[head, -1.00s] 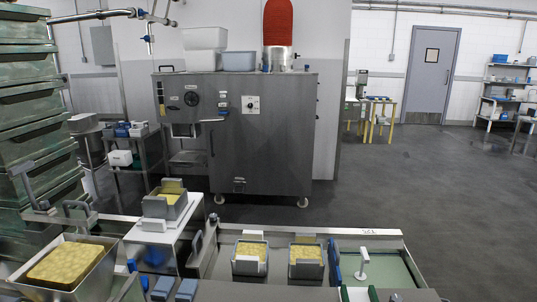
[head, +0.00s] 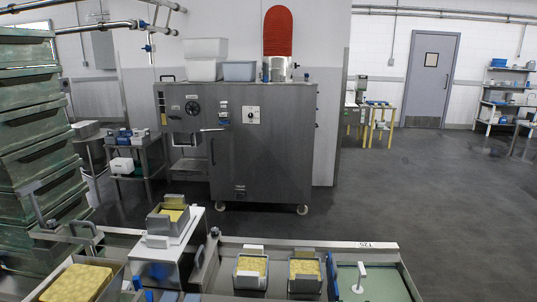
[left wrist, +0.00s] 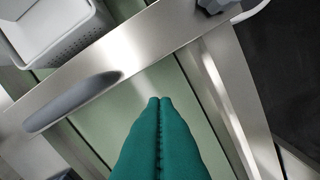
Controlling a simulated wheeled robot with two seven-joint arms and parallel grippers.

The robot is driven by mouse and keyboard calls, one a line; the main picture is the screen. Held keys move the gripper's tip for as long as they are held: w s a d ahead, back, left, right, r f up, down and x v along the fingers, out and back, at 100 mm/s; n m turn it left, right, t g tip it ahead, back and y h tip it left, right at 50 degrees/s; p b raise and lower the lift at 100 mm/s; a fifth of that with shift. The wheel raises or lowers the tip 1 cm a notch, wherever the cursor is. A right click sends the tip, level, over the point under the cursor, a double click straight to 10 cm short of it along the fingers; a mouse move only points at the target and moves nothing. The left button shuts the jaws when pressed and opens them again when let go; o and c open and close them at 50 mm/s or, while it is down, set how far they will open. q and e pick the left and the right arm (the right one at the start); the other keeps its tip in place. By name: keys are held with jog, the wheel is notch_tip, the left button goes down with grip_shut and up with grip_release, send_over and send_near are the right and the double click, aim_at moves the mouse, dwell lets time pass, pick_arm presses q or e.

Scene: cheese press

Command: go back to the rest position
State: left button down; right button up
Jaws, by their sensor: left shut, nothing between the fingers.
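My left gripper (left wrist: 160,101) shows in the left wrist view as two teal fingers pressed together, with nothing between them. It is over a pale green surface (left wrist: 95,128) edged by a steel rail (left wrist: 130,50). Neither gripper shows in the head view. In the head view, moulds filled with yellow curd stand in several places: one at the lower left (head: 80,284), one on a white stand (head: 173,214), and two side by side in the steel trough (head: 251,268).
A green-floored section (head: 375,285) with a white upright handle (head: 359,277) lies right of the trough. Green crates (head: 40,140) are stacked at the left. A large steel cabinet (head: 265,150) stands behind. Open floor (head: 450,200) lies to the right. A white perforated basket (left wrist: 60,35) shows in the left wrist view.

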pick_arm(q)
jog(key=shift+r, duration=0.25)
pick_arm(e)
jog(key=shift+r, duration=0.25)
